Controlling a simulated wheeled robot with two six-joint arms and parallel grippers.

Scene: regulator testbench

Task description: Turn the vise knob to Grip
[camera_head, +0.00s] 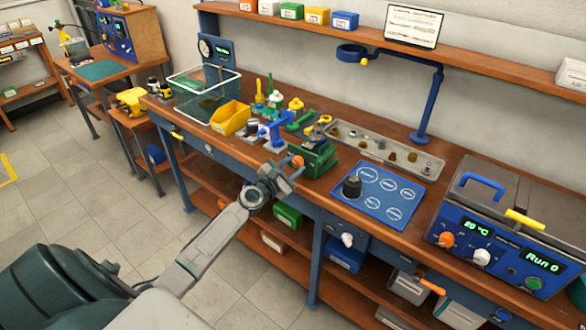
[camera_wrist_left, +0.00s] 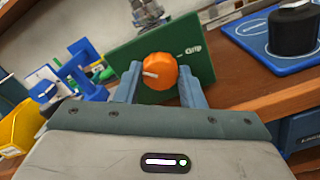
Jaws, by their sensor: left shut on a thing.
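The green vise (camera_head: 318,158) stands at the front edge of the bench, and its green front plate (camera_wrist_left: 205,68) fills the middle of the left wrist view. An orange knob (camera_wrist_left: 162,70) sits on this plate, and it also shows in the head view (camera_head: 297,161). A white mark on the knob points left in the wrist view. The word "Grip" is printed on the plate to the upper right of the knob. My left gripper (camera_wrist_left: 159,82) is shut on the knob, one blue-grey finger on each side. My right gripper is not in view.
A blue mat (camera_head: 372,208) with a black knob lies right of the vise. A parts tray (camera_head: 350,139) is behind. A yellow bin (camera_head: 230,118) and blue and green fittings stand to the left. A blue-fronted bath unit (camera_head: 480,245) is at the right.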

